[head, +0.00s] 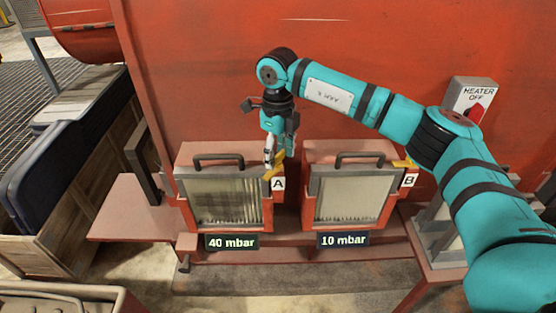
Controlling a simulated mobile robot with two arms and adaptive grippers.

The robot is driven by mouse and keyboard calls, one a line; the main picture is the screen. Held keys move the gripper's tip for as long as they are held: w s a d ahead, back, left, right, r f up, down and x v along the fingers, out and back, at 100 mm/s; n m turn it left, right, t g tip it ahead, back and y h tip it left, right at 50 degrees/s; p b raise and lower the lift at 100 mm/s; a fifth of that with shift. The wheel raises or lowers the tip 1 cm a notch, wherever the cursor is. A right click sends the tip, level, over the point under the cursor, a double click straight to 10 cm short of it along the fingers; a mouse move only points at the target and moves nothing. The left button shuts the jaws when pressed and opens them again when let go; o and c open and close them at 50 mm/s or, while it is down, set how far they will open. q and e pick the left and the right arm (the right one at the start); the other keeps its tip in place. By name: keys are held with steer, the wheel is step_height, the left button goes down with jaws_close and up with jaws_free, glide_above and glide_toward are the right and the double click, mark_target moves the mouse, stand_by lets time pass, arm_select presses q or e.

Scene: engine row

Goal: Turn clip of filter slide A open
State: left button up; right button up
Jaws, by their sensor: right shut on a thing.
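Filter slide A (220,201) is a red-framed panel with a pale pleated filter and a dark handle on top. A white tag "A" (278,184) is on its right side, and a plate below reads "40 mbar". Its yellow clip (272,173) is at the upper right corner, by the tag. My right gripper (273,160) points down there and is shut on the clip, partly covering it. My left gripper is not in view.
Filter slide B (347,199), above a "10 mbar" plate, stands to the right with its own yellow clip (403,163). A "HEATER OFF" switch box (474,98) is on the red wall. Wooden crates (60,225) stand at left.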

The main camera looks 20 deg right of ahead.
mark_target(278, 154)
steer(key=n+b, duration=0.1)
steer(key=n, duration=0.2)
steer(key=shift+n+b, duration=0.3)
steer(key=shift+b, duration=0.1)
steer(key=shift+n+b, duration=0.6)
steer(key=shift+n, duration=1.2)
steer(key=shift+r, duration=0.1)
steer(key=o, duration=1.2)
steer(key=shift+c, duration=0.2)
step_height(278, 154, up, 12)
